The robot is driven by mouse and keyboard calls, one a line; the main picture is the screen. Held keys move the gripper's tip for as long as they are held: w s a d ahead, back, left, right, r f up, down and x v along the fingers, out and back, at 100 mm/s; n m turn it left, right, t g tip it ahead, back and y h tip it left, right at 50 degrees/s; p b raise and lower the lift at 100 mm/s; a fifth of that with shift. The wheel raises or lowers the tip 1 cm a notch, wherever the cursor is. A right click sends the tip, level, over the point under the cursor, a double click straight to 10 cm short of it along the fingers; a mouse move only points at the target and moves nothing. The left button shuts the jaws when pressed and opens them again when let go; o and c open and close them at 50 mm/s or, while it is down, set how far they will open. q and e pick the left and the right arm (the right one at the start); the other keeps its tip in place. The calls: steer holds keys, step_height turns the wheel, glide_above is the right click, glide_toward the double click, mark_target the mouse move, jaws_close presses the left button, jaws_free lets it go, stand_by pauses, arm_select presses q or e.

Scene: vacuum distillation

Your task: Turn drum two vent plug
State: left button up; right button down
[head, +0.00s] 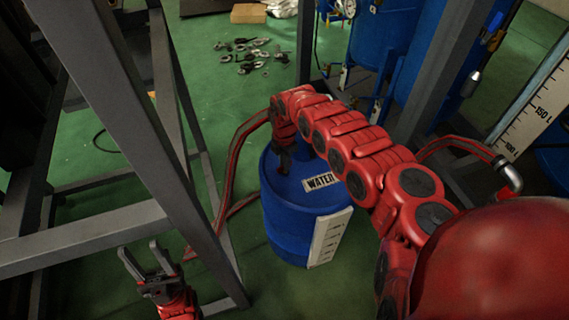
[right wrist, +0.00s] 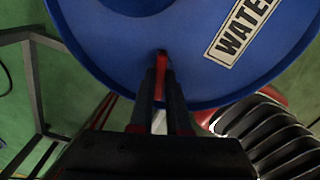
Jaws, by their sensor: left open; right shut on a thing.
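A blue drum (head: 290,222) with a "WATER" label stands on the floor in the middle of the head view. Its blue top fills the upper part of the right wrist view (right wrist: 120,45). My right gripper (head: 284,168) reaches down to the drum top near its rim. In the right wrist view its fingers (right wrist: 161,62) are shut on a small red piece, seemingly the vent plug (right wrist: 161,78), mostly hidden between them. My left gripper (head: 146,262) is open and empty at the lower left, apart from the drum.
A grey metal frame (head: 125,130) stands left of the drum, close to my left gripper. A red hose (head: 226,185) runs beside the drum. Blue tanks (head: 385,35) stand behind a grey post at the back right. Loose metal parts (head: 245,50) lie on the green floor.

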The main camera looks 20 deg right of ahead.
steer(key=shift+n, duration=1)
steer(key=c, duration=0.9)
jaws_free()
